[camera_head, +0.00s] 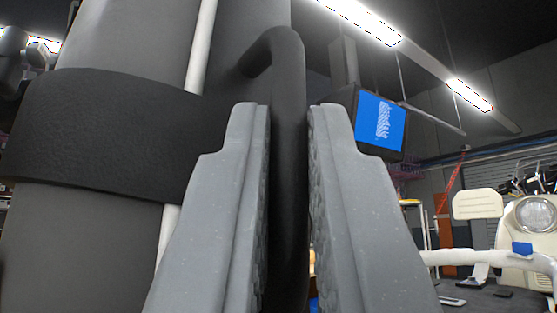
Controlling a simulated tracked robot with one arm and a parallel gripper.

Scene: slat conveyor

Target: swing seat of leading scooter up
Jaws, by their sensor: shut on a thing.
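The scooter seat (110,235) fills the left of the view, close up. It is grey, with white piping and a wide black strap (95,130) across it, and its long lines run steeply upward in the picture. A black grab handle (285,55) bends out from the seat's right side. My gripper (288,112) is shut on this handle, which runs down between the two grey fingers. The rest of the leading scooter and the seat's hinge are out of view or hidden.
A cream scooter (535,250) with a round headlight, mirror and handlebar stands at the right, with a blue item on it. A dark screen with a blue display (381,122) hangs behind my right finger. Strip lights (365,20) run along the ceiling.

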